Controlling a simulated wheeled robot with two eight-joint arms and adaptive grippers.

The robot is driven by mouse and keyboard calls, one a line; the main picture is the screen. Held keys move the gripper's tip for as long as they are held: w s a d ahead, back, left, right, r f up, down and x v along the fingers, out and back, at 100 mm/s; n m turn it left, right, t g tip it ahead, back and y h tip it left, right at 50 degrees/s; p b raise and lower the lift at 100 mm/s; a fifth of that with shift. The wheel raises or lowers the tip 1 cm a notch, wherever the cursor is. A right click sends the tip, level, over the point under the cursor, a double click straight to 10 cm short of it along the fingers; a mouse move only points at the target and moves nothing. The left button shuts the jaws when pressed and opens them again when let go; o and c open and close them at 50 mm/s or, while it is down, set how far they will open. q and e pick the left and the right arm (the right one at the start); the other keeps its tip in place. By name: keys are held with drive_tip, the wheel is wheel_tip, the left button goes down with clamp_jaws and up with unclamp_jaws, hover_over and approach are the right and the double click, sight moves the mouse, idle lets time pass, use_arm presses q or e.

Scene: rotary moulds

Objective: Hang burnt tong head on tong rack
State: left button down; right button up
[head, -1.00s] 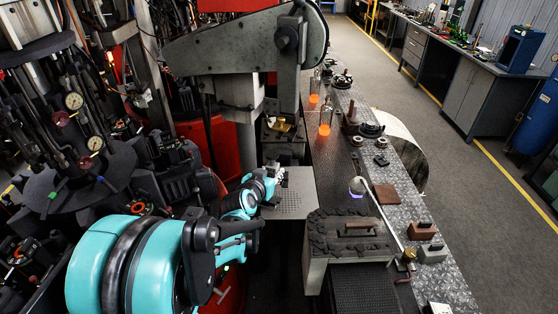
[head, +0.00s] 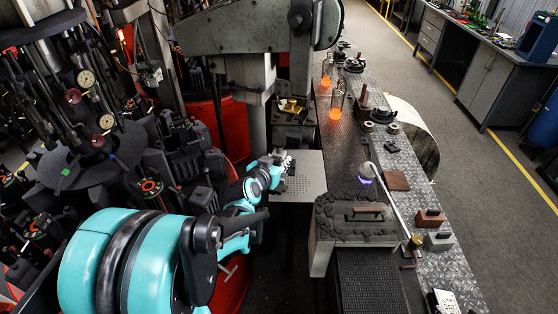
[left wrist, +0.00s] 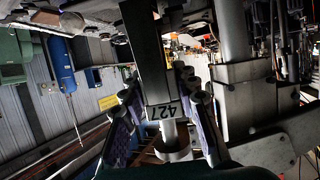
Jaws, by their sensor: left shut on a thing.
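My left gripper (head: 284,162) is above the perforated grey plate beside the conveyor. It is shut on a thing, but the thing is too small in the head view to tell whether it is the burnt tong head. In the left wrist view, the gripper's two fingers with purplish pads (left wrist: 165,125) stand either side of a dark bar with an upside-down "427" label (left wrist: 165,112) and a silvery cylinder. I cannot tell which of these parts is held. I cannot pick out the tong rack for sure. My right gripper is not in view.
The perforated plate (head: 306,187) lies under my left gripper. A box with dark crumbs (head: 330,232) stands to its right. Two glowing bottles (head: 325,82) (head: 335,113) stand on the conveyor. A heavy grey machine arm (head: 245,30) overhangs behind. The floor right of the conveyor is open.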

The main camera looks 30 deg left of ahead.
use_arm(q)
drive_tip(key=shift+s, duration=0.15)
drive_tip(key=s+d+p, duration=0.2)
drive_tip(key=s, duration=0.7)
drive_tip(key=shift+s, duration=0.25)
idle(0.9)
